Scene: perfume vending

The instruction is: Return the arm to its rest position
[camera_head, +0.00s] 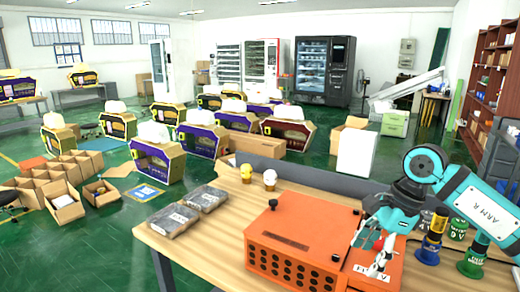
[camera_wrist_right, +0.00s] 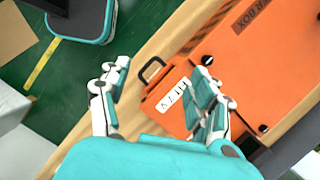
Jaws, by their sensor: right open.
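My right arm comes in from the right in the head view. Its gripper (camera_head: 378,262) hangs over the right side of the orange box (camera_head: 300,232) at the table's front. I cannot tell whether a finger touches the box. My left gripper is not in view.
The wooden table (camera_head: 215,230) holds two dark flat packs (camera_head: 188,208), a yellow figure (camera_head: 246,172) and a white-and-yellow figure (camera_head: 270,179). Several coloured cylinders, including a green one (camera_head: 471,263), stand close by my right arm. Open cartons (camera_head: 64,203) lie on the green floor.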

